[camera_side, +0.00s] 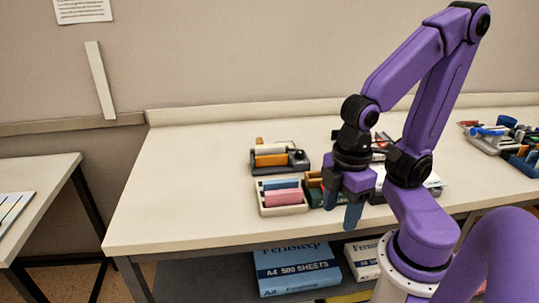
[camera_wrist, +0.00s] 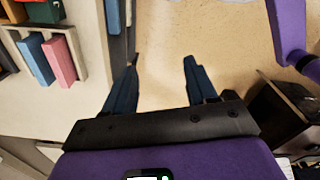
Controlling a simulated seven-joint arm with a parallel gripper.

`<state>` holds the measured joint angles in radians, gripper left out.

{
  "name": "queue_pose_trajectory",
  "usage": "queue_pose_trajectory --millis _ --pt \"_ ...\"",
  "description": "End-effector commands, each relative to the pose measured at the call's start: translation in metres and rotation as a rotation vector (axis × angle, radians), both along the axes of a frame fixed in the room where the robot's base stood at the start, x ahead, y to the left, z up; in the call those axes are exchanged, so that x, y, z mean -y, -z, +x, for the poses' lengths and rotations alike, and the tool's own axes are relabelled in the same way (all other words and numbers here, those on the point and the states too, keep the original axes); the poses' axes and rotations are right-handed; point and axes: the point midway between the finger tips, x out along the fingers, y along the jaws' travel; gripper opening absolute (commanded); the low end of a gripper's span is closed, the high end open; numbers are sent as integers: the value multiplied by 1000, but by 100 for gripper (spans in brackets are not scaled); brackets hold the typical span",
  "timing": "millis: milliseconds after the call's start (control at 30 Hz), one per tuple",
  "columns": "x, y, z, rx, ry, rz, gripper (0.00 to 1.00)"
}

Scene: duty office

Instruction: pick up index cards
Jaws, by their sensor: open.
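A white tray (camera_side: 264,207) near the front edge of the table holds a blue block (camera_side: 281,184) and a pink block (camera_side: 284,197). These may be stacks of index cards, but I cannot tell for sure. In the wrist view the blue block (camera_wrist: 36,59) and pink block (camera_wrist: 59,61) show at the upper left. My gripper (camera_side: 342,203) is open, fingers pointing down, to the right of the tray near the table's front edge. In the wrist view nothing is between its fingers (camera_wrist: 161,66); the floor and table edge show beyond them.
A dark organizer (camera_side: 298,160) with orange and white items stands behind the tray. More boxes sit partly hidden behind my gripper. Paper packs (camera_side: 296,270) lie on the shelf below. The table's left part (camera_side: 180,180) is clear.

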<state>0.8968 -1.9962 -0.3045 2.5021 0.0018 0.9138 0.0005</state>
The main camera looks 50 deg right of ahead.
Motion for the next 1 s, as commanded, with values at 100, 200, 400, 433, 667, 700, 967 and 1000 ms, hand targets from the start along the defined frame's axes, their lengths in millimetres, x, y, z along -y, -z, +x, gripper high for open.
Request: queue_pose_trajectory --millis 100,200,400,433,667,700,967,1000 --pt "0 0 0 0 0 0 57" --pt "0 0 0 0 0 0 50" --pt "0 0 0 0 0 0 49" --pt "0 0 0 0 0 0 49" --pt "-6 -6 17 -2 131 0 49" --pt "-9 -9 25 -3 195 1 49" --pt "-19 -34 103 -14 771 2 49" --pt "-19 -37 115 -15 863 2 49"
